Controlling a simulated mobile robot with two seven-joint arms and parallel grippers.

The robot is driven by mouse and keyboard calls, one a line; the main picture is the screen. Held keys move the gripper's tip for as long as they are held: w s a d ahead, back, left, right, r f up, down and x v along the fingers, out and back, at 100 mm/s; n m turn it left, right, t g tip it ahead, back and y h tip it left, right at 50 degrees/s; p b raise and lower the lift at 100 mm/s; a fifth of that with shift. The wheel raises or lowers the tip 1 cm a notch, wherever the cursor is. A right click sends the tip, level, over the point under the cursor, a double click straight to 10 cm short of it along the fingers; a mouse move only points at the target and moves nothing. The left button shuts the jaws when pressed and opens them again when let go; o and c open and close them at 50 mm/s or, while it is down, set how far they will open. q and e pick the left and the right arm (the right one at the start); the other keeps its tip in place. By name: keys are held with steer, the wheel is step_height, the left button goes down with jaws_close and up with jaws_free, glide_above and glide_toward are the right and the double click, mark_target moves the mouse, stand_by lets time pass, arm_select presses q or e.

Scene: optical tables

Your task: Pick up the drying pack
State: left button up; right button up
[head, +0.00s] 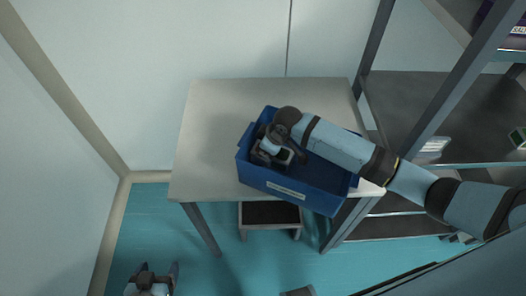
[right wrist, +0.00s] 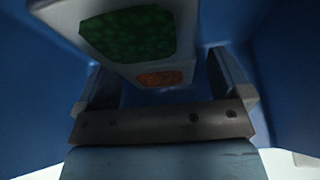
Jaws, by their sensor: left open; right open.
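The drying pack (right wrist: 130,35) looks like a white block with a green window and a smaller orange window. In the right wrist view it lies ahead of and partly between the fingers of my right gripper (right wrist: 168,85), which is open. In the head view that gripper reaches down into the left end of the blue bin (head: 322,180), and only a little of a pale item (head: 285,156) shows under it. Whether the fingers touch the pack cannot be told. My left gripper (head: 157,277) is open and empty, low over the floor at the bottom left.
The blue bin stands on a pale table (head: 210,120), its front near the table's edge. A small step stool (head: 270,213) stands below. A dark shelf rack (head: 415,95) with items is at the right. Walls close off the left and back.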

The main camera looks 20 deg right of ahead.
steer(key=shift+x, duration=0.9)
steer(key=shift+c, duration=0.4)
steer(key=shift+r, duration=0.1)
steer(key=c, duration=1)
